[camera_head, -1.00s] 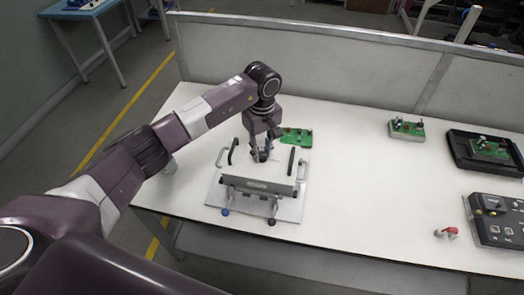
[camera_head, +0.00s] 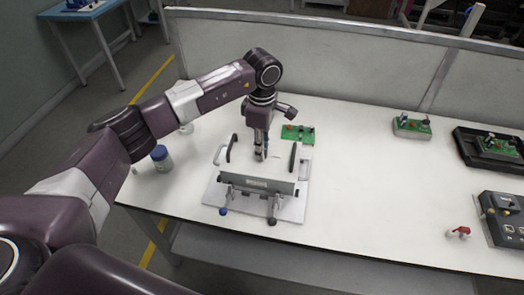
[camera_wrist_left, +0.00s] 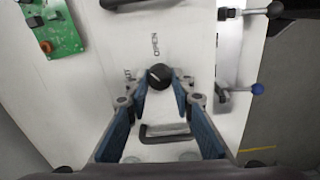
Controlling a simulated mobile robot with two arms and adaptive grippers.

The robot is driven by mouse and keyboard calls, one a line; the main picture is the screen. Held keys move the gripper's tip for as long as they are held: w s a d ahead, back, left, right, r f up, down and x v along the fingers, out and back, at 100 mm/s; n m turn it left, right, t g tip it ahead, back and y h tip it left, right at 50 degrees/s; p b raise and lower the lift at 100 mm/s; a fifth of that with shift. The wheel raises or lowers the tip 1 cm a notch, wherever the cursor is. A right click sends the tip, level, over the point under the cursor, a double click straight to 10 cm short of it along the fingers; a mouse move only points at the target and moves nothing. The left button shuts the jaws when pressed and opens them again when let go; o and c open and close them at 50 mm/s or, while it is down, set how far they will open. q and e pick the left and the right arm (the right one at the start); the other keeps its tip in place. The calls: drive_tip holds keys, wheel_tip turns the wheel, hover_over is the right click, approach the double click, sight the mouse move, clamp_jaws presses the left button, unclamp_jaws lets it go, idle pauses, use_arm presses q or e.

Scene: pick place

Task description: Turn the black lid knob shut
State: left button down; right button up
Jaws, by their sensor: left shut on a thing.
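The black lid knob (camera_wrist_left: 159,76) is a small round knob on the white lid (camera_wrist_left: 195,35). In the head view my left gripper (camera_head: 260,154) stands upright over the middle of the white fixture (camera_head: 212,192) and hides the knob. My right gripper is not in view.
Black handles (camera_head: 292,157) stand on the fixture, and levers with a blue ball (camera_head: 223,211) and a dark ball project at its front. A green circuit board (camera_head: 291,138) lies behind it. A blue-lidded jar (camera_head: 161,158) stands left. The table's middle right is clear.

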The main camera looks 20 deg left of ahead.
use_arm(q)
drive_tip(key=n+b, duration=0.2)
drive_tip(key=n, duration=0.2)
drive_tip(key=shift+n, duration=0.3)
drive_tip(key=n+b, duration=0.1)
drive_tip(key=n, duration=0.3)
drive_tip(key=shift+n, duration=0.4)
drive_tip(key=c, duration=1.7)
unclamp_jaws()
drive_tip(key=shift+o, duration=0.2)
drive_tip(key=shift+r, duration=0.15)
wheel_tip(320, 180, up, 12)
drive_tip(key=shift+f, duration=0.2)
